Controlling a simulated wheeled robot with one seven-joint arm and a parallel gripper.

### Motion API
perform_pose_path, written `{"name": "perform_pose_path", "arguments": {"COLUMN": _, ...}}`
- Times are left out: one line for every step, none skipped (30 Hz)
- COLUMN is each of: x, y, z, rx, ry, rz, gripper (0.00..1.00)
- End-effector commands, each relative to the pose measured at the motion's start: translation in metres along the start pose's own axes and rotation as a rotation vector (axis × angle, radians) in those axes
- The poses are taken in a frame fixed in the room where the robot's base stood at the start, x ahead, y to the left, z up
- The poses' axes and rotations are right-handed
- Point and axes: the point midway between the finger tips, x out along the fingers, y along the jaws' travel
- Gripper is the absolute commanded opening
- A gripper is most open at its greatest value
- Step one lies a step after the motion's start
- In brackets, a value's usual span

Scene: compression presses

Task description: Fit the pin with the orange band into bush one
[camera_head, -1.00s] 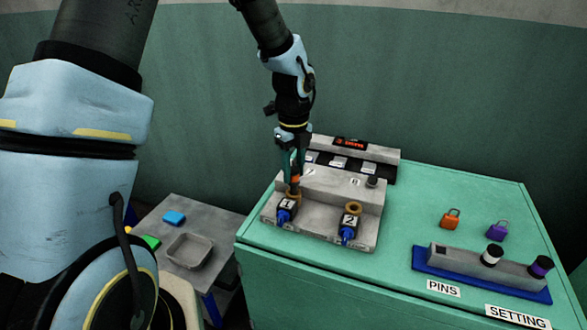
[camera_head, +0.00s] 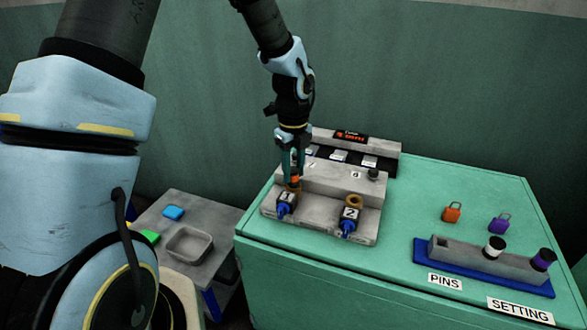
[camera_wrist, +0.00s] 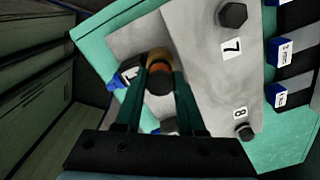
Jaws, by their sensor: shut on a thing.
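My gripper (camera_head: 293,173) is shut on the pin with the orange band (camera_head: 295,181) and holds it upright at bush one (camera_head: 293,190). In the wrist view the dark top of the pin (camera_wrist: 159,84) sits between the two green fingers, with the tan ring of bush one (camera_wrist: 158,55) just beyond it. The pin's lower end is hidden, so I cannot tell how deep it sits. Bush one stands behind the blue-tipped block labelled 1 (camera_head: 286,203). Bush two (camera_head: 354,201), a brown ring, is empty behind label 2.
The blue pin rack (camera_head: 480,266) at the right holds a white-banded pin (camera_head: 495,246) and a purple-banded pin (camera_head: 543,259). Orange (camera_head: 453,211) and purple (camera_head: 499,222) padlocks lie behind it. A grey tray (camera_head: 189,245) is on the low side table.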

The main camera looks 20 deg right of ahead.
Motion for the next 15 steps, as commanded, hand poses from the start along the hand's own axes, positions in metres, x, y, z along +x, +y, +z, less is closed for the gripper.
{"name": "perform_pose_path", "arguments": {"x": 0.0019, "y": 0.0000, "z": 0.0000, "rx": 0.000, "ry": 0.000, "rz": 0.000, "gripper": 0.00}}
{"name": "perform_pose_path", "arguments": {"x": 0.0026, "y": 0.0000, "z": 0.0000, "rx": 0.000, "ry": 0.000, "rz": 0.000, "gripper": 0.00}}
{"name": "perform_pose_path", "arguments": {"x": 0.0035, "y": 0.0000, "z": 0.0000, "rx": 0.000, "ry": 0.000, "rz": 0.000, "gripper": 0.00}}
{"name": "perform_pose_path", "arguments": {"x": 0.0042, "y": -0.0001, "z": 0.0000, "rx": 0.000, "ry": 0.000, "rz": 0.000, "gripper": 0.00}}
{"name": "perform_pose_path", "arguments": {"x": 0.0049, "y": -0.0001, "z": 0.0000, "rx": 0.000, "ry": 0.000, "rz": 0.000, "gripper": 0.00}}
{"name": "perform_pose_path", "arguments": {"x": 0.0059, "y": -0.0001, "z": 0.0000, "rx": 0.001, "ry": 0.000, "rz": 0.000, "gripper": 0.00}}
{"name": "perform_pose_path", "arguments": {"x": 0.0065, "y": -0.0001, "z": 0.0001, "rx": 0.001, "ry": 0.000, "rz": -0.001, "gripper": 0.00}}
{"name": "perform_pose_path", "arguments": {"x": 0.0072, "y": -0.0001, "z": 0.0001, "rx": 0.001, "ry": 0.000, "rz": -0.001, "gripper": 0.00}}
{"name": "perform_pose_path", "arguments": {"x": 0.0081, "y": -0.0002, "z": 0.0001, "rx": 0.001, "ry": 0.000, "rz": -0.001, "gripper": 0.00}}
{"name": "perform_pose_path", "arguments": {"x": 0.0074, "y": -0.0002, "z": 0.0001, "rx": 0.001, "ry": -0.001, "rz": -0.001, "gripper": 0.41}}
{"name": "perform_pose_path", "arguments": {"x": 0.0071, "y": -0.0002, "z": 0.0001, "rx": 0.001, "ry": -0.001, "rz": -0.001, "gripper": 0.44}}
{"name": "perform_pose_path", "arguments": {"x": 0.0071, "y": -0.0002, "z": 0.0001, "rx": 0.001, "ry": -0.001, "rz": -0.001, "gripper": 0.49}}
{"name": "perform_pose_path", "arguments": {"x": 0.0071, "y": -0.0002, "z": 0.0001, "rx": 0.001, "ry": -0.001, "rz": -0.001, "gripper": 0.52}}
{"name": "perform_pose_path", "arguments": {"x": 0.0071, "y": -0.0002, "z": 0.0001, "rx": 0.001, "ry": -0.001, "rz": -0.001, "gripper": 0.56}}
{"name": "perform_pose_path", "arguments": {"x": 0.0071, "y": -0.0002, "z": 0.0001, "rx": 0.001, "ry": -0.001, "rz": -0.001, "gripper": 0.60}}
